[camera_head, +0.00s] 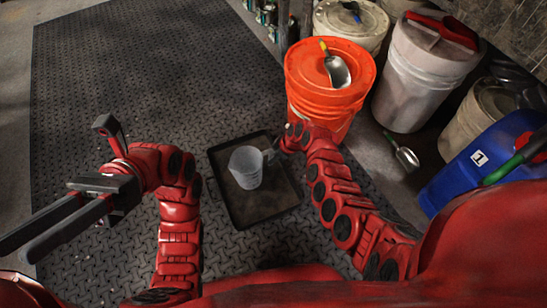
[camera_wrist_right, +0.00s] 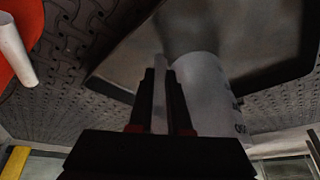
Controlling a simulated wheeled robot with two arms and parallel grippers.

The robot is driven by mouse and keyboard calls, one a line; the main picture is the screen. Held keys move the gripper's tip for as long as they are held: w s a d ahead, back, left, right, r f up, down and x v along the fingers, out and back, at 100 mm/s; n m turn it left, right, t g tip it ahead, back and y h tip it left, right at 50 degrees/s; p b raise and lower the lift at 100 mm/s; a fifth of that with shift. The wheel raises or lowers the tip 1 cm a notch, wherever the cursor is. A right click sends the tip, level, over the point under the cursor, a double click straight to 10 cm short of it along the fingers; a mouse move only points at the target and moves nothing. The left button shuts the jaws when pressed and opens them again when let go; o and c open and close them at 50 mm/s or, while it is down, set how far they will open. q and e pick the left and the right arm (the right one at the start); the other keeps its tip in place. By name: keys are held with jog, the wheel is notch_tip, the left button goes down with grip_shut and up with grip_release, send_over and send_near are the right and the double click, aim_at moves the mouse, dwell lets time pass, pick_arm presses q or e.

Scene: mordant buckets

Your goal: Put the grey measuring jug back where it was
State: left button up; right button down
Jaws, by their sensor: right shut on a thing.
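The grey measuring jug (camera_head: 246,168) is upright over the black tray (camera_head: 268,211) in the head view, its mouth facing up. My right gripper (camera_head: 271,154) comes in from the right and is shut on the jug's handle. In the right wrist view the dark fingers (camera_wrist_right: 160,98) are closed on a thin pale strip beside the jug's body (camera_wrist_right: 207,95). The jug's base is close to the tray; I cannot tell if it touches. My left gripper (camera_head: 18,248) is open and empty at the far left, above the floor mat.
An orange bucket (camera_head: 312,90) with a yellow-handled scoop (camera_head: 336,68) on its lid stands just behind the tray. Pale buckets (camera_head: 415,75) stand at the back right. A scoop (camera_head: 404,156) lies on the floor near a blue container (camera_head: 462,180). The patterned mat (camera_head: 130,85) is clear on the left.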

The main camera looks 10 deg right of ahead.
jog(key=c, duration=0.9)
grip_release()
jog(key=shift+o, duration=0.2)
